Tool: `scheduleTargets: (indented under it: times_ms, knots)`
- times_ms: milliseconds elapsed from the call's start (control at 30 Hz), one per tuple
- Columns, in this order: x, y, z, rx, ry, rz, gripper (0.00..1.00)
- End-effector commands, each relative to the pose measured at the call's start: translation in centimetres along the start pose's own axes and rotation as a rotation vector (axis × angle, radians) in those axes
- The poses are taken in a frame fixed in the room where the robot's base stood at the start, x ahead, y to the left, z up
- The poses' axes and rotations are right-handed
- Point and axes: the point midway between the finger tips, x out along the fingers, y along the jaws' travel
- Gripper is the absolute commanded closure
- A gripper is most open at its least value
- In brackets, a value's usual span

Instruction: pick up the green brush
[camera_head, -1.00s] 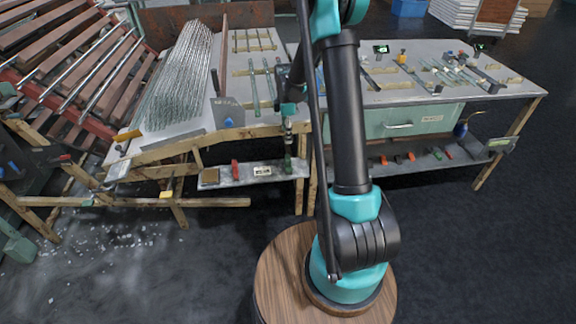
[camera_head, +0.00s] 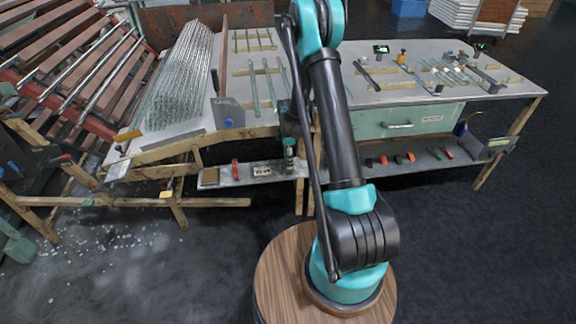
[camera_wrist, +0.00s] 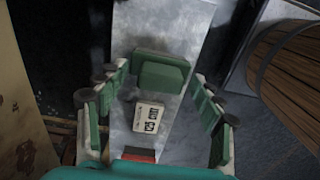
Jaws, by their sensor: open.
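A green block-shaped thing, which I take for the green brush (camera_wrist: 163,72), lies on a narrow grey metal shelf (camera_wrist: 185,25) in the wrist view. It shows as two green blocks, one behind the other; I cannot make out bristles. My gripper (camera_wrist: 152,88) is open and empty, with a finger on each side of the brush and gaps on both sides. In the head view my gripper (camera_head: 290,162) hangs at the right end of the low shelf (camera_head: 222,178), below the table edge. The brush cannot be told apart from the gripper there.
A white labelled block (camera_wrist: 149,117) and a red thing (camera_wrist: 140,155) lie on the shelf near the brush. A brown block (camera_head: 210,176) sits at its left end. The tabletop (camera_head: 258,118) with green rods is above, and a wooden leg (camera_head: 299,195) stands close right.

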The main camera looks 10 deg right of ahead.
Motion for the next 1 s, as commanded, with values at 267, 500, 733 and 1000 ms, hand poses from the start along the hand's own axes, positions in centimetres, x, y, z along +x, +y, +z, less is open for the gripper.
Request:
scheduleTargets:
  times_ms: [267,500,733,1000]
  knots:
    - [0.7,-0.04,-0.01,0.0,0.0,0.0,0.33]
    - [0.68,-0.03,-0.01,0.0,0.0,0.0,0.54]
    - [0.68,-0.02,-0.01,0.0,0.0,0.0,0.82]
    - [0.64,-0.02,-0.01,0.0,0.0,0.0,0.93]
